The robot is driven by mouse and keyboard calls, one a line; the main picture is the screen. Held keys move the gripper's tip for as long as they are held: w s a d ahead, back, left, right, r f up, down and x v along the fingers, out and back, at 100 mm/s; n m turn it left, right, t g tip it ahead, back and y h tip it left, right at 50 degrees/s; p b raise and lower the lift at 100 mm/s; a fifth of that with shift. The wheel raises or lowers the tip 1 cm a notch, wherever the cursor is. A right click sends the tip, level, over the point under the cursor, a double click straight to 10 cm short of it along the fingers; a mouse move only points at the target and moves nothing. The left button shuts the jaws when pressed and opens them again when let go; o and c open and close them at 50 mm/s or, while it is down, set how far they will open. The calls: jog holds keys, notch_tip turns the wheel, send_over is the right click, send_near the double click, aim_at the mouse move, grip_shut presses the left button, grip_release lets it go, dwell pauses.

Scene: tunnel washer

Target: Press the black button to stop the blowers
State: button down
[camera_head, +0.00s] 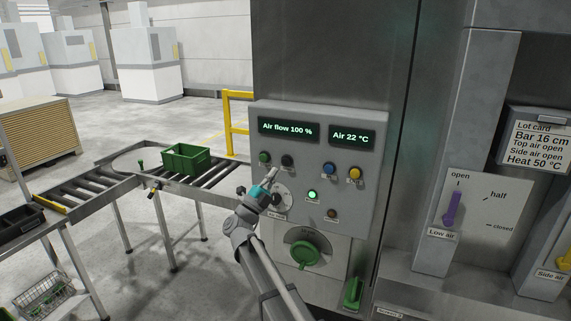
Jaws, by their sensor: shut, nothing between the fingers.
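The black button (287,160) is in the upper left of the grey control panel (350,215), right of a green button (264,157). My gripper (273,174) is shut and empty. Its tip appears just below and slightly left of the black button in the picture. I cannot tell how far it stands off the panel. The black button is in clear view. A display (288,129) above it reads "Air flow 100 %". A green lamp (312,195) is lit.
A blue knob (329,169) and a yellow knob (354,174) sit to the right. A dial (284,197) is partly behind my gripper; a large green rotary handle (304,253) is below. A roller conveyor (100,185) with a green crate (186,171) stands left.

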aim_at(286, 159)
jog(key=shift+w+d, duration=0.25)
jog(key=shift+w, duration=0.5)
jog(key=shift+w+d, duration=0.3)
jog(key=shift+w, duration=0.4)
jog(key=shift+w+d, duration=0.25)
jog(key=shift+w, duration=0.5)
jog(key=shift+w, duration=0.1)
jog(key=shift+w+d, duration=0.15)
jog(key=shift+w, duration=0.15)
jog(key=shift+w+d, duration=0.15)
jog(key=shift+w, duration=0.35)
dwell(1.1)
jog(key=shift+s, duration=0.15)
jog(key=shift+s+a, duration=0.3)
jog(key=shift+s, duration=0.45)
jog(key=shift+s, duration=0.1)
jog(key=s, duration=0.1)
jog(key=s+a, duration=0.1)
jog(key=s, duration=0.2)
jog(key=shift+s+a, duration=0.25)
jog(key=shift+a, duration=0.1)
dwell(0.5)
